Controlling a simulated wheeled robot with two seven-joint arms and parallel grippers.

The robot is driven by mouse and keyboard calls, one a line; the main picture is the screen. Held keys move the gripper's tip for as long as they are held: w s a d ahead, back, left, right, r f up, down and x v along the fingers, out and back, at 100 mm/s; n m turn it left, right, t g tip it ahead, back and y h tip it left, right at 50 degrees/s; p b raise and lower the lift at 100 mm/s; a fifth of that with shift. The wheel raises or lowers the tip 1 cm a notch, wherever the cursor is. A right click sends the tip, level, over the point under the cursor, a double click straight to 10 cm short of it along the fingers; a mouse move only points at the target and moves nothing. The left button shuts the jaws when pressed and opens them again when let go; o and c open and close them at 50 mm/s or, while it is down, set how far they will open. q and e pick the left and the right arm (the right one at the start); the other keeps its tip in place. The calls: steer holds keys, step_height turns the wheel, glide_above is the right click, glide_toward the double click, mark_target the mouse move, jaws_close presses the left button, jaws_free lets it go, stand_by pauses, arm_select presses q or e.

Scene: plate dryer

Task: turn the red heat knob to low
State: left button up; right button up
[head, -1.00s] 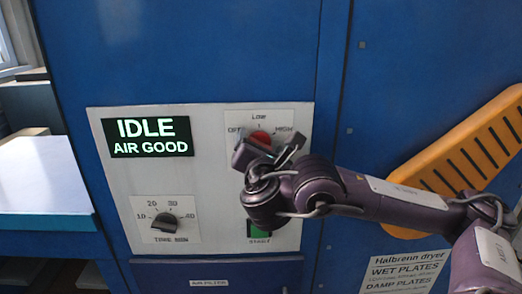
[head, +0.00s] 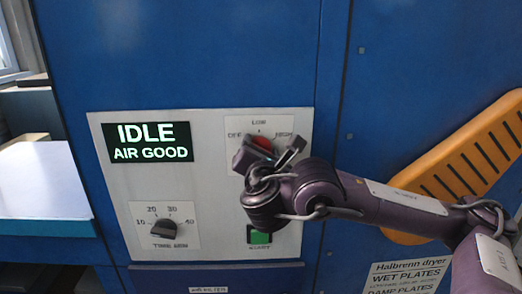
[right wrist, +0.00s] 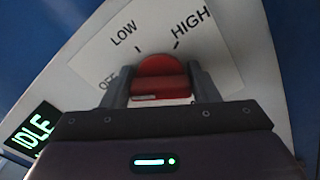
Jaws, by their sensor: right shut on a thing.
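The red heat knob (head: 262,144) sits on a white dial plate with OFF, LOW and HIGH labels, at the upper right of the grey control panel (head: 215,190). My right gripper (head: 266,155) is at the knob, with one finger on each side. In the right wrist view the red knob (right wrist: 160,75) shows between the two fingers of the gripper (right wrist: 160,88), which is shut on it. The LOW and HIGH marks lie above the knob there, and OFF is partly hidden by the left finger. Which mark the knob points to is hard to tell. My left gripper is out of view.
The display (head: 150,142) reads IDLE, AIR GOOD. A black timer knob (head: 164,229) is at the lower left of the panel. A green start button (head: 260,237) is just below my right wrist.

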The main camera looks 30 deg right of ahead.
steer(key=shift+f, duration=0.1)
steer(key=shift+f+m+b, duration=0.15)
steer(key=shift+m+b, duration=0.5)
steer(key=shift+m, duration=0.45)
steer(key=m+b, duration=0.2)
steer(key=m, duration=0.2)
steer(key=shift+d+f+m+b, duration=0.1)
steer(key=shift+f+m+b, duration=0.05)
steer(key=shift+m+b, duration=0.2)
steer(key=shift+s+m+b, duration=0.1)
steer(key=shift+m+b, duration=1.65)
steer(key=shift+m, duration=0.5)
steer(key=o, duration=1)
